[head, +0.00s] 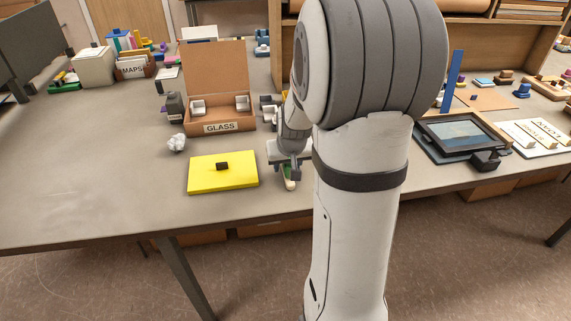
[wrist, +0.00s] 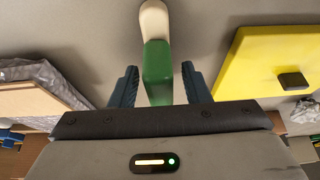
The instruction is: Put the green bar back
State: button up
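The green bar (wrist: 157,70), with a rounded cream end (wrist: 153,20), lies on the grey table near its front edge. In the head view a small part of the green bar (head: 287,170) and its cream end (head: 290,185) show just below my gripper (head: 285,160). In the wrist view my gripper (wrist: 159,85) is open, with one blue finger on each side of the bar. A gap shows between the bar and each finger. The bar's near end is hidden behind the gripper body.
A yellow slab (head: 222,184) with a black knob lies left of my gripper. Behind it stand an open box labelled GLASS (head: 218,115) and a crumpled white wad (head: 177,142). A dark framed tray (head: 462,135) lies to the right. The table's left front is clear.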

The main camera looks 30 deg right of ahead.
jog(key=shift+r, duration=0.3)
jog(key=v, duration=1.1)
jog(key=s+a+f+n+g+y, duration=0.1)
jog(key=s+a+n, duration=0.2)
jog(key=s+a, duration=1)
jog(key=s, duration=0.2)
jog(key=shift+s+a+f+g+p, duration=0.25)
jog(key=shift+s+a+g+p, duration=0.05)
jog(key=shift+a+g+p, duration=0.1)
jog(key=shift+r, duration=0.1)
jog(key=shift+d+r+p, duration=0.1)
jog(key=shift+r+p, duration=0.2)
